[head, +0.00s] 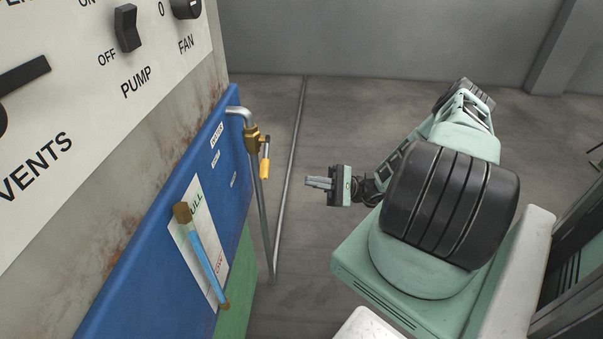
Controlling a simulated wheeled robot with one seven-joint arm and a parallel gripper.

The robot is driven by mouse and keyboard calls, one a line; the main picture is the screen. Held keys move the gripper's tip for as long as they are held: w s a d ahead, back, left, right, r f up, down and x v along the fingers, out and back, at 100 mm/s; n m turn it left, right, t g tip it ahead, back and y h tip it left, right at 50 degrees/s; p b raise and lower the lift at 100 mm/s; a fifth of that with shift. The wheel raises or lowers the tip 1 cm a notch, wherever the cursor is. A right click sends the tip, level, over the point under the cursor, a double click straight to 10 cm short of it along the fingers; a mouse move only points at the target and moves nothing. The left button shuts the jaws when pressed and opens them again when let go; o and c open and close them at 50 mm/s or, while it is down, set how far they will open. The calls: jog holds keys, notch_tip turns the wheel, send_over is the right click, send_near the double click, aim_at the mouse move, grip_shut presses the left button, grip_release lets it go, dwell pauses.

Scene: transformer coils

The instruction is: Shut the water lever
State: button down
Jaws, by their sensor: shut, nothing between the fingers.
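The water lever (265,168) is a small yellow-orange handle on a brass valve (254,139). The valve sits on a silver pipe that comes out of the blue panel's top right edge and bends downward. The lever hangs down beside the pipe, roughly parallel to it. My gripper (308,183) is to the right of the lever and apart from it, with its fingers pointing left toward the pipe. The fingers are shut and hold nothing.
The blue panel (130,250) carries a sight gauge tube (203,255) with blue liquid. Above it is a white control panel (100,90) with a PUMP switch (127,28) and a FAN knob (186,8). A thin pipe runs across the floor. Floor between gripper and valve is clear.

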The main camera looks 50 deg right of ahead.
send_near(265, 158)
jog(key=w+a+f, duration=0.3)
jog(key=w+a, duration=0.1)
jog(key=shift+s+a+r+p, duration=0.1)
jog(key=shift+s+a+r, duration=0.15)
jog(key=shift+r, duration=0.2)
jog(key=shift+s+a+r+p, duration=0.15)
jog(key=shift+a+r, duration=0.15)
jog(key=shift+r, duration=0.2)
jog(key=shift+s+a+r+p, duration=0.15)
jog(key=shift+a+r, duration=0.15)
jog(key=shift+r, duration=0.15)
jog(key=shift+s+a+r+m+t+p, duration=0.15)
jog(key=shift+m+t+p, duration=0.2)
jog(key=shift+m, duration=0.1)
jog(key=shift+s+a+r+m+t+p, duration=0.15)
jog(key=shift+m+t+p, duration=0.15)
jog(key=shift+m, duration=0.15)
jog(key=shift+s+a+r+m+t+h+p, duration=0.4)
jog(key=shift+m+t+h+p, duration=0.6)
jog(key=shift+m, duration=0.85)
jog(key=shift+s+a+r+m+t+h+p, duration=0.25)
jog(key=shift+r+m+t+h+p, duration=0.45)
jog(key=shift+m+t+p, duration=0.85)
jog(key=shift+s+a+r+m+t+h+p, duration=0.15)
jog(key=shift+a+r+m+t+h+p, duration=0.45)
jog(key=shift+m, duration=1.6)
jog(key=shift+d+f+h, duration=0.15)
jog(key=shift+f+h, duration=0.1)
jog(key=shift+h, duration=0.05)
